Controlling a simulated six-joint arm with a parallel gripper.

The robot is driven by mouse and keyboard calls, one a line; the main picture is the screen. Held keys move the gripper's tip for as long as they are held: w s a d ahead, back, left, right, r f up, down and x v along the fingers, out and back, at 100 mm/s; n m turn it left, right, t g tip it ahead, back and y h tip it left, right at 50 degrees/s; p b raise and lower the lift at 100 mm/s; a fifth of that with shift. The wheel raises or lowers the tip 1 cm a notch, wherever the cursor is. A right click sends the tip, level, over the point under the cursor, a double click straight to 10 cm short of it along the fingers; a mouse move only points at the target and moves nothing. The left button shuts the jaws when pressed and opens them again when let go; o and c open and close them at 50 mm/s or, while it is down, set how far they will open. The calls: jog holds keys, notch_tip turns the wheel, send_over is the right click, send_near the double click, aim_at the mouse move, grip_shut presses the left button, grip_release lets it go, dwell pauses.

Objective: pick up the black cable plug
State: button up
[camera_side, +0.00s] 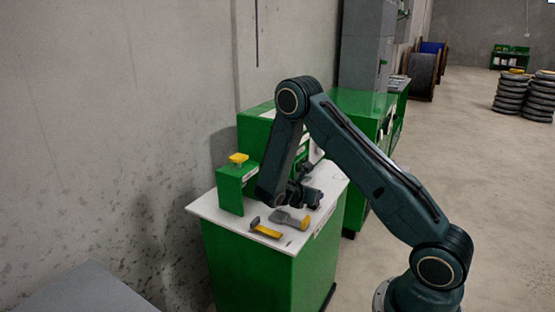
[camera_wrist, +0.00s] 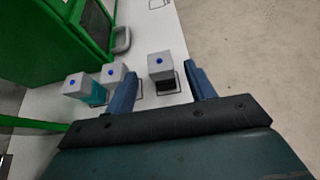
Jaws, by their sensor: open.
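In the wrist view, a plug with a grey block top, a blue dot and a black lower part (camera_wrist: 163,86) stands upright on the white tabletop (camera_wrist: 155,30). It sits within a black outline. My gripper (camera_wrist: 160,68) is open, with one blue finger to the left of this plug and one to the right. The plug shows in the gap between the fingers, and nothing is held. I cannot tell whether the fingertips are down at its height. In the side view, my gripper (camera_side: 312,198) is low over the bench, and I cannot make out the plug there.
Left of the gripper stand a teal plug (camera_wrist: 94,94) and another grey-topped plug (camera_wrist: 113,74), close to the left finger. A green machine (camera_wrist: 45,40) stands behind. In the side view, a yellow-handled tool (camera_side: 266,231) and a grey tool (camera_side: 285,218) lie at the bench front.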

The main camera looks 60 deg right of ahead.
jog(key=shift+d+f, duration=0.25)
jog(key=shift+d, duration=0.3)
jog(key=shift+x, duration=2.6)
jog(key=shift+s+d+r, duration=0.1)
jog(key=shift+r, duration=0.1)
jog(key=c, duration=1.1)
